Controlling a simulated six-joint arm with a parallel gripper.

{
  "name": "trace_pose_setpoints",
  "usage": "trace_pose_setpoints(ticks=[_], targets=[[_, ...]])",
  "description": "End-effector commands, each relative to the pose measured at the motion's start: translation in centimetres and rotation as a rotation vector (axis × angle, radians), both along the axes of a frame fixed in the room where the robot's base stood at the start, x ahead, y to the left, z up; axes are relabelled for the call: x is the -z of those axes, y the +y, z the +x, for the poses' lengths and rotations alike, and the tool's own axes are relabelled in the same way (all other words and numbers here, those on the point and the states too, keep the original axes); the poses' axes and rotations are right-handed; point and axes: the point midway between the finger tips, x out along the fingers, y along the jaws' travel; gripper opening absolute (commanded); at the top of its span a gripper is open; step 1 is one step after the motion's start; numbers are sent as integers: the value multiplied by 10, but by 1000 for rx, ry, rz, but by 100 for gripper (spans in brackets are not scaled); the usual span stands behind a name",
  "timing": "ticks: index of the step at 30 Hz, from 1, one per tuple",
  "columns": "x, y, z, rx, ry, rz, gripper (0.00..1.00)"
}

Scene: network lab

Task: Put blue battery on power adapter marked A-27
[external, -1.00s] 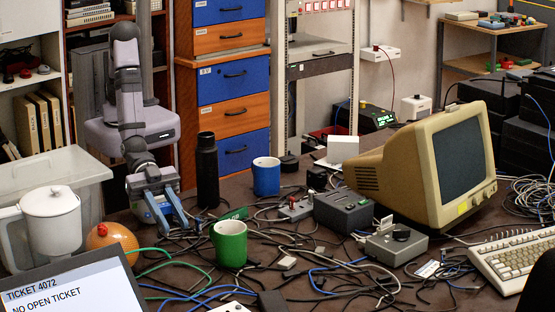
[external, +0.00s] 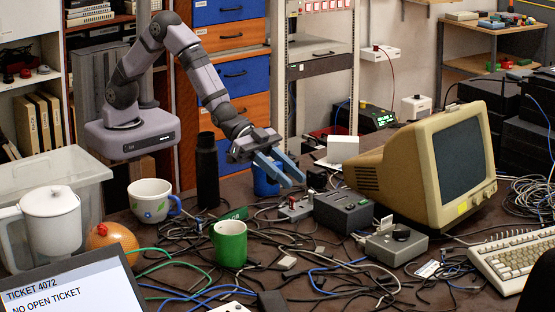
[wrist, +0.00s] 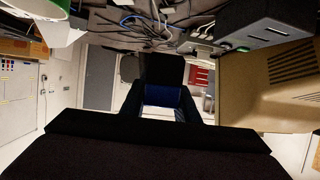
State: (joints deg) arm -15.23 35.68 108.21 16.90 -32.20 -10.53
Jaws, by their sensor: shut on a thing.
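My gripper (external: 293,176) is raised over the desk at the blue mug (external: 264,184), which it partly hides in the external view. In the wrist view its dark jaws are shut on a block with a blue part (wrist: 162,96), which appears to be the blue battery. The battery is hard to tell from the bluish fingers in the external view. To the right of my gripper stand a dark grey box (external: 345,213) with slots on top, a lighter grey box (external: 396,245) with a round knob, and a small grey box (external: 297,209). I cannot read A-27 on any of them.
A beige monitor (external: 395,180) stands right of the grey boxes. A black bottle (external: 207,172), a green mug (external: 230,245) and a patterned white mug (external: 149,201) stand to the left. Loose cables (external: 330,262) cover much of the desk.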

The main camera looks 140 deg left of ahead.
Motion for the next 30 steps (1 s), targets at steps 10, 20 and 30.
trace_pose_setpoints(ticks=[10,20,30], targets=[[-10,167,-57,-150,-1,2,4],[-12,269,-126,-259,0,3,4],[-12,298,-153,-295,0,2,4]])
